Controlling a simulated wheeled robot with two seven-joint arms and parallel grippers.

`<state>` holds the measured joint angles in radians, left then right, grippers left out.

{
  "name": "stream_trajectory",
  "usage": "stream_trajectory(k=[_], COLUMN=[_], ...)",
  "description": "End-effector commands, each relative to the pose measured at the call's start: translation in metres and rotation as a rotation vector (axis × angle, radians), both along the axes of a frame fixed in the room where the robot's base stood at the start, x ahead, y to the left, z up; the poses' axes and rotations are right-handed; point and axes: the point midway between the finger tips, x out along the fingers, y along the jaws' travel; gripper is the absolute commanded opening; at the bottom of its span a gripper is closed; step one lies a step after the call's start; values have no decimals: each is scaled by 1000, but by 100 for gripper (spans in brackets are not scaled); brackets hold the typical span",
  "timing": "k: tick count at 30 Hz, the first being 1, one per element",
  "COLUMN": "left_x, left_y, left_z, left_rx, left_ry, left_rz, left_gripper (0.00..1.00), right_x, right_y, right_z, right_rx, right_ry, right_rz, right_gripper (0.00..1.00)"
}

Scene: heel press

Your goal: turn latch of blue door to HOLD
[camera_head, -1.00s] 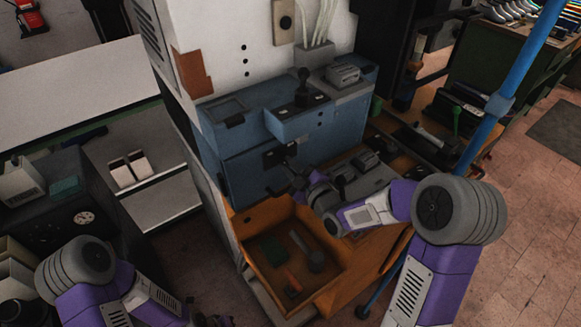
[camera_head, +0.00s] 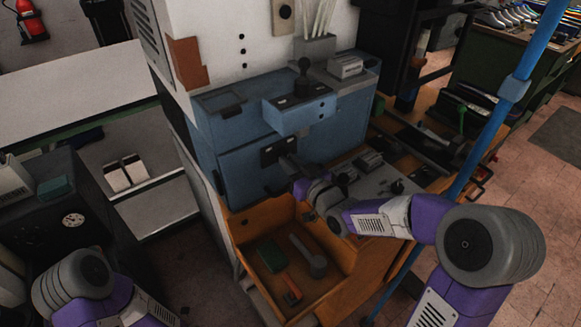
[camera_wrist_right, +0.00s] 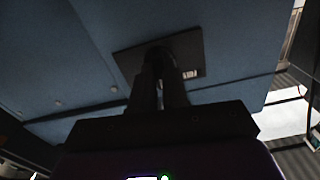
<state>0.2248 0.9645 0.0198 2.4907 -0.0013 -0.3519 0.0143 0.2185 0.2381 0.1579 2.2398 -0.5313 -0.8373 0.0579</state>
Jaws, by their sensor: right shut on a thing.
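The blue door (camera_head: 240,170) is on the front of the blue machine, and it fills most of the right wrist view (camera_wrist_right: 60,60). A dark latch plate (camera_head: 269,157) is fixed to the door. In the right wrist view the plate (camera_wrist_right: 128,62) carries a small pale label (camera_wrist_right: 190,74), too small to read. My right gripper (camera_head: 286,163) is at the plate, its fingers (camera_wrist_right: 159,72) shut on the latch. The fingers hide most of the latch, so its setting cannot be told. My left arm shows at bottom left; its gripper is out of view.
An orange tray (camera_head: 333,262) below the door holds a green block (camera_head: 271,254), a grey tool (camera_head: 308,255) and an orange-handled item (camera_head: 291,289). A black-knobbed lever (camera_head: 303,78) stands on the machine above. A blue pole (camera_head: 489,125) rises at right, near my right arm.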

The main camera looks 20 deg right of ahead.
Motion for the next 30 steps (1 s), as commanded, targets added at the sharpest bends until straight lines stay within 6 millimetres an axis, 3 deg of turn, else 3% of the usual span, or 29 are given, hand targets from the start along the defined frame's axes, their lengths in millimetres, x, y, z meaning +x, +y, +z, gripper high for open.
stream_trajectory(k=[15, 30], left_x=[0, 0], left_y=[0, 0], left_z=[-8, -7], left_rx=[0, 0], left_ry=[0, 0], left_rz=[0, 0], left_gripper=[0, 0], right_x=[0, 0], right_y=[0, 0], right_z=[-1, -1], right_rx=[436, 643], right_ry=[162, 236], right_rz=[-1, 0], right_gripper=[0, 0])
